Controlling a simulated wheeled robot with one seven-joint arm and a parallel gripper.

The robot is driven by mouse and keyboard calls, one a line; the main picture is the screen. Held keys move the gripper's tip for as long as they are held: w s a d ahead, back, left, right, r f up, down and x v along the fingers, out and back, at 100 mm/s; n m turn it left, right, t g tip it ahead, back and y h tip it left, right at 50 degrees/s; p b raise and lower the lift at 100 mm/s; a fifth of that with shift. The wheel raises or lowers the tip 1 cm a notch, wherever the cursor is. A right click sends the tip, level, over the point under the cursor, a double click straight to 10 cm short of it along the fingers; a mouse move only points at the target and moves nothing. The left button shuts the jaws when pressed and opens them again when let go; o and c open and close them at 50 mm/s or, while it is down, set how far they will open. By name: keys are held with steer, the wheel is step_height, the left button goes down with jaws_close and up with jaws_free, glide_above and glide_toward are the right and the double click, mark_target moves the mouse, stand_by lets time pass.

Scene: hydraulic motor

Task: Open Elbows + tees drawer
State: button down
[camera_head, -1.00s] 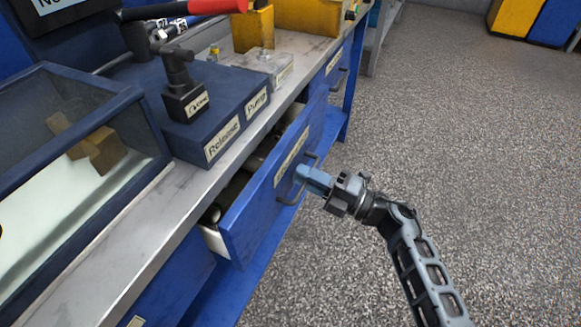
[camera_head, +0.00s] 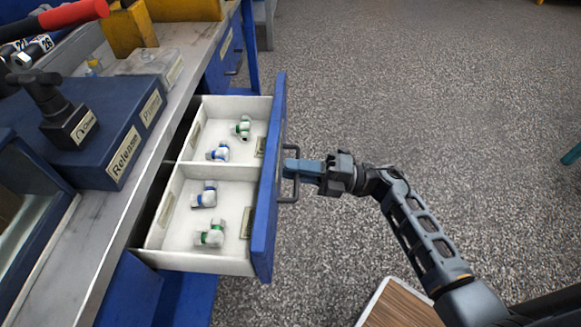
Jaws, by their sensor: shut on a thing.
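The drawer (camera_head: 268,190) with a blue front stands pulled well out from under the bench. Its white inside has two compartments split by a divider. Each compartment holds two small pipe fittings: white ones with green marks (camera_head: 212,236) and with blue marks (camera_head: 205,196) in the near one, and similar ones in the far one. My gripper (camera_head: 291,168) is shut on the drawer's dark handle (camera_head: 292,187), on the outer side of the front. The label on the front is not visible from here.
The metal bench top (camera_head: 150,150) carries a blue box labelled Release (camera_head: 110,150), a clear box (camera_head: 155,65) and a red-handled lever (camera_head: 75,13). The speckled floor (camera_head: 400,90) right of the drawer is clear. A wood-topped board (camera_head: 400,305) shows at the bottom.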

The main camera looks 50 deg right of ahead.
steer(key=c, duration=1.3)
jaws_free()
steer(key=shift+v, duration=3.9)
steer(key=s+a+r+m+g+h, duration=0.1)
steer(key=s+a+r+m+h, duration=0.5)
steer(key=s+a+m, duration=0.45)
steer(key=s+a+r+m+h, duration=0.55)
steer(key=s+m, duration=0.25)
steer(key=m, duration=0.6)
steer(key=shift+m+g, duration=0.3)
steer(key=shift+m, duration=0.05)
steer(key=r+p, duration=1.3)
steer(key=shift+s, duration=0.25)
